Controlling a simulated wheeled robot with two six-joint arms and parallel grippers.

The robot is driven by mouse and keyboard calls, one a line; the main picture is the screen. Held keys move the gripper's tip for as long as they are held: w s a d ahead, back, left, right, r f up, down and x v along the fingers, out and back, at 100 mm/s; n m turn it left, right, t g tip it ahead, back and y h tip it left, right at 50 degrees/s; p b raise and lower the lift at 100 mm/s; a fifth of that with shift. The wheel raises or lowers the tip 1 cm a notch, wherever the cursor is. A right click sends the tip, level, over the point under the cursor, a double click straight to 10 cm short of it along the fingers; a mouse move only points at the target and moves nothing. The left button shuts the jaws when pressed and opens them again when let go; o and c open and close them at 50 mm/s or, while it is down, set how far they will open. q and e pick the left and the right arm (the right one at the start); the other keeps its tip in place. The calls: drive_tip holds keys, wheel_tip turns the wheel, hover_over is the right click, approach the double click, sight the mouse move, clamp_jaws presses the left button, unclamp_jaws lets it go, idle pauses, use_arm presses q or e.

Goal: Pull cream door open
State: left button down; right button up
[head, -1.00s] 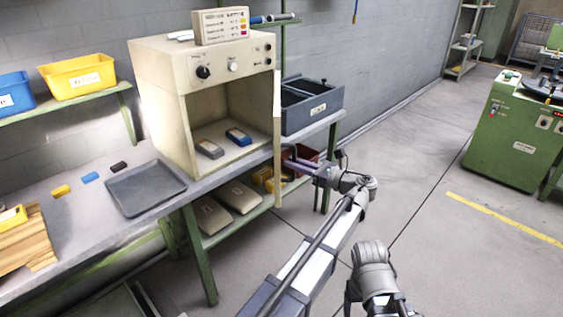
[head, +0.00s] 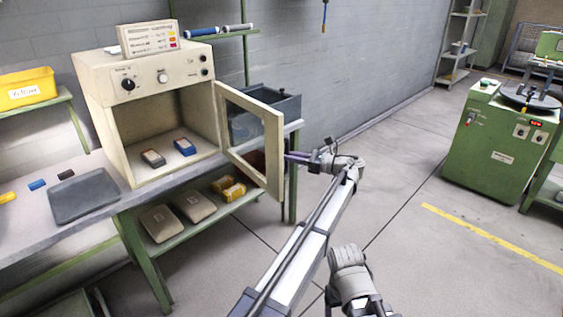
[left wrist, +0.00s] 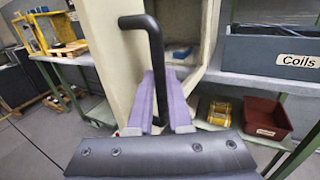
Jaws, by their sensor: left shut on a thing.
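The cream door (head: 274,155) has a window in its frame and is hinged on the right side of the cream oven's (head: 120,72) opening. It stands wide open, swung out to the right, and the inside of the oven shows. In the left wrist view, the black bar handle (left wrist: 155,50) stands out from the cream door (left wrist: 106,50). My left gripper (head: 288,157) is at the door's outer side. Its purple fingers (left wrist: 160,85) are shut on the handle. My right arm shows low in the head view, but its gripper is not visible.
A grey tray (head: 84,198) lies on the bench left of the oven. Two small blocks, one with grey (head: 153,158) and one blue (head: 185,147), sit inside the oven. A dark bin (head: 280,105) stands behind the door.

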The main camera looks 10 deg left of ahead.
use_arm(q)
drive_tip(key=shift+w+d+g, duration=0.1)
drive_tip(key=shift+w+g, duration=0.2)
drive_tip(key=shift+g, duration=0.1)
use_arm(e)
drive_tip(key=shift+d, duration=0.2)
use_arm(q)
drive_tip(key=c, duration=0.8)
unclamp_jaws()
drive_tip(key=shift+c, duration=0.2)
